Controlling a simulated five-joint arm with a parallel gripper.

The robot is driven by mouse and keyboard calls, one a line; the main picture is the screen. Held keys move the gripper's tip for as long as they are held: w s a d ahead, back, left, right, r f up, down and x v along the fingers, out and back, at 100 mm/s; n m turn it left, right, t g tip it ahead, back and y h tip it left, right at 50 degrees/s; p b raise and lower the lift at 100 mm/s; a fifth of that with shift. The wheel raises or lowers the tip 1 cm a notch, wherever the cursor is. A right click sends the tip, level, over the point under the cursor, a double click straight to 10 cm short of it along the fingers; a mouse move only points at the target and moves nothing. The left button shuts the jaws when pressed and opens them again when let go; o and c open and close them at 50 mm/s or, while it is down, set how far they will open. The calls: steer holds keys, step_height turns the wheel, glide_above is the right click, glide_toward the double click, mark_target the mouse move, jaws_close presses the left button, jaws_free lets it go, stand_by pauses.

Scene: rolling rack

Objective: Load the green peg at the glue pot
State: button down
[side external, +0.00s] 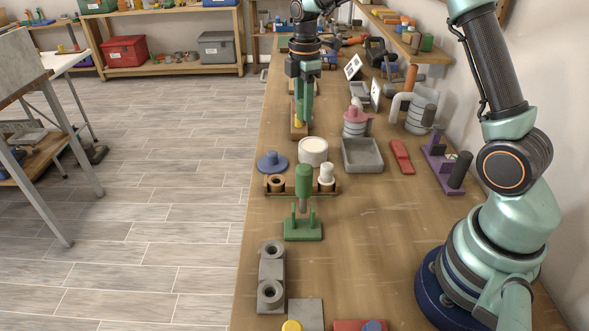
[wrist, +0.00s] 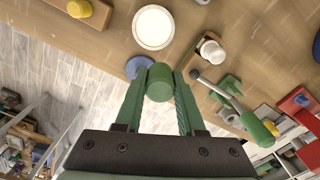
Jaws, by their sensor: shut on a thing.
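My gripper (wrist: 160,76) is shut on the green peg (wrist: 160,85), whose round end shows between the fingertips in the wrist view. In the side external view my gripper (side external: 303,112) hangs beyond the pots, and the peg cannot be told apart from the green fingers there. An open round pot with a white top, which looks like the glue pot (side external: 313,151), stands on the bench nearer that camera. It also shows above the fingertips in the wrist view (wrist: 153,28). The peg is apart from the pot.
A blue knobbed disc (side external: 272,163) lies beside the pot. A wooden rack (side external: 326,193) holds a white bottle; a green-handled tool (side external: 303,181) stands before it. A grey tray (side external: 362,154) and pink-topped pot (side external: 355,123) sit nearby. A yellow peg (wrist: 80,8) stands near my gripper.

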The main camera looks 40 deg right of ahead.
steer(key=shift+w+d+f, duration=0.1)
steer(key=shift+d+f, duration=0.6)
steer(key=shift+f, duration=0.5)
steer(key=shift+s+d+f, duration=0.1)
steer(key=shift+d+f, duration=0.65)
steer(key=shift+f, duration=0.45)
steer(key=shift+w+d+f, duration=0.1)
steer(key=shift+d+f, duration=0.6)
steer(key=shift+f, duration=0.5)
steer(key=shift+f, duration=0.6)
step_height(320, 180, up, 7)
stand_by(0.5)
steer(key=shift+r, duration=0.1)
